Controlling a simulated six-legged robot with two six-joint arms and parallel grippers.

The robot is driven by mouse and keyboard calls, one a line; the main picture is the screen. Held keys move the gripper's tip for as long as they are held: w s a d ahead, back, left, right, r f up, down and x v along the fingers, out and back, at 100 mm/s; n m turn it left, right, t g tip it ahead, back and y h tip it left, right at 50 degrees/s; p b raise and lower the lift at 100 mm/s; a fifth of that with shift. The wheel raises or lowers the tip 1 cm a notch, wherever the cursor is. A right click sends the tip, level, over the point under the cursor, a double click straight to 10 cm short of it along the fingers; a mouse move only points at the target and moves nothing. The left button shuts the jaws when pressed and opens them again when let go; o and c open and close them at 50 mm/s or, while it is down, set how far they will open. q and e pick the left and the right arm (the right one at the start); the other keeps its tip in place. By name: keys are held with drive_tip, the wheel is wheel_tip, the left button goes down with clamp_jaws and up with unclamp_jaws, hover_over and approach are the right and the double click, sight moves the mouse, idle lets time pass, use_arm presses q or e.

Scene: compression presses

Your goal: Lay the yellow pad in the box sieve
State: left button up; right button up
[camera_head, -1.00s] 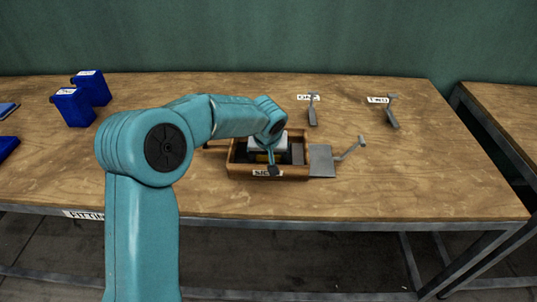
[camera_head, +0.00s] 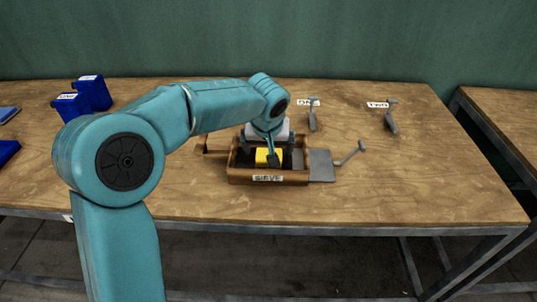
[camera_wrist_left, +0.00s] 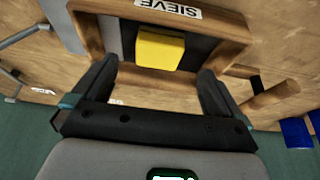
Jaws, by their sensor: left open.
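The yellow pad (camera_head: 262,156) lies inside the wooden box sieve (camera_head: 240,178), whose front is labelled SIEVE. In the left wrist view the pad (camera_wrist_left: 160,49) sits on the dark part of the sieve's inside (camera_wrist_left: 199,50), within the wooden rim (camera_wrist_left: 230,38). My left gripper (camera_head: 261,150) is over the box. In the left wrist view it (camera_wrist_left: 157,70) is open, with a gap on either side of the pad and nothing between its fingers. The head view has one finger partly covering the pad. My right gripper is not in view.
A grey plate (camera_head: 321,165) with a bent handle adjoins the sieve's right side. Two grey levers (camera_head: 312,118) (camera_head: 391,122) with labels stand behind. Blue containers (camera_head: 93,91) are at the back left. The table (camera_head: 420,180) is clear at the right front.

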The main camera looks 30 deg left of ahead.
use_arm(q)
drive_tip(key=v, duration=0.3)
drive_tip(key=shift+r, duration=0.15)
idle(0.5)
